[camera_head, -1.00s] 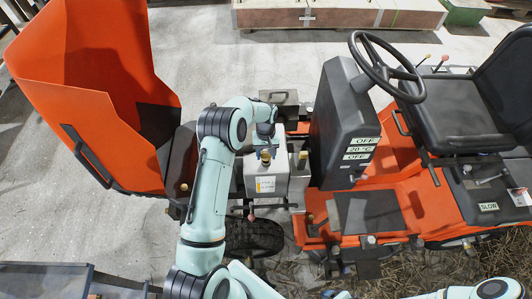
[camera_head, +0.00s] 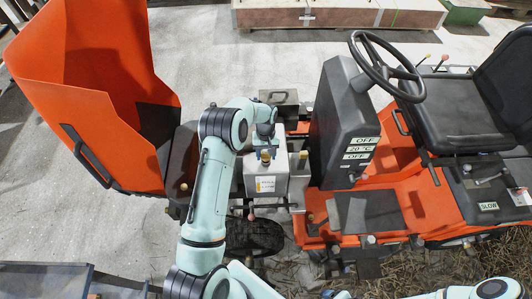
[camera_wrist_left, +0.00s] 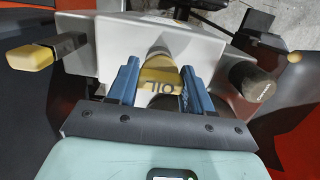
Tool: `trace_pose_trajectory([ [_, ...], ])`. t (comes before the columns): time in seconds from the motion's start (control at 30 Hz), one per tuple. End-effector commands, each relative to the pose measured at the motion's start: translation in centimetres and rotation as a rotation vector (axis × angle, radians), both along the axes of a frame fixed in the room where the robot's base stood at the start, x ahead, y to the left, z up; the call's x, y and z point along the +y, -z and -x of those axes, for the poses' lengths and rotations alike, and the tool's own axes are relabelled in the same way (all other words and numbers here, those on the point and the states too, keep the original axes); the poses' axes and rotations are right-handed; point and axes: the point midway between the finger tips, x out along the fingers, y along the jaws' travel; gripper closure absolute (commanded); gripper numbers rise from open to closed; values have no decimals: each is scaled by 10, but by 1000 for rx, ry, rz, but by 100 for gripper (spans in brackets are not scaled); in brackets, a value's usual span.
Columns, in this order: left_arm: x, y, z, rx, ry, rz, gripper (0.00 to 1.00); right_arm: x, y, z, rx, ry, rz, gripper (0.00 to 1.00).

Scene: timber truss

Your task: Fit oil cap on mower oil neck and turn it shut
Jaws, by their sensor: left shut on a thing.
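A yellow oil cap (camera_wrist_left: 160,80) with dark "OIL" lettering sits between the two blue fingers of my left gripper (camera_wrist_left: 158,71) in the left wrist view. The fingers are shut on its sides. In the head view my left gripper (camera_head: 265,146) is above the pale grey engine housing (camera_head: 266,183) of the orange mower, and a bit of yellow shows just under it. The housing also fills the area behind the cap in the left wrist view (camera_wrist_left: 100,45). My right gripper is out of view.
In the left wrist view a yellow-ended lever (camera_wrist_left: 30,57) sticks out left and a dark round knob (camera_wrist_left: 258,86) stands right. The raised orange hood (camera_head: 95,110) is left of the housing. The dark console (camera_head: 343,125) and steering wheel (camera_head: 386,65) are right.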

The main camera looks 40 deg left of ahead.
Motion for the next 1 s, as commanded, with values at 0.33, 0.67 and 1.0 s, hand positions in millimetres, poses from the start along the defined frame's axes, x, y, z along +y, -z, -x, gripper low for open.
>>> trace_pose_trajectory([
  [0.33, 0, 12, 1, 1, 0, 0, 79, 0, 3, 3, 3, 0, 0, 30],
  [0.67, 0, 21, 1, 1, 0, -1, 79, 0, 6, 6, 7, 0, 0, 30],
  [1.0, 0, 22, 0, 0, 0, 0, 20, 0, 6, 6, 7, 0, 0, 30],
])
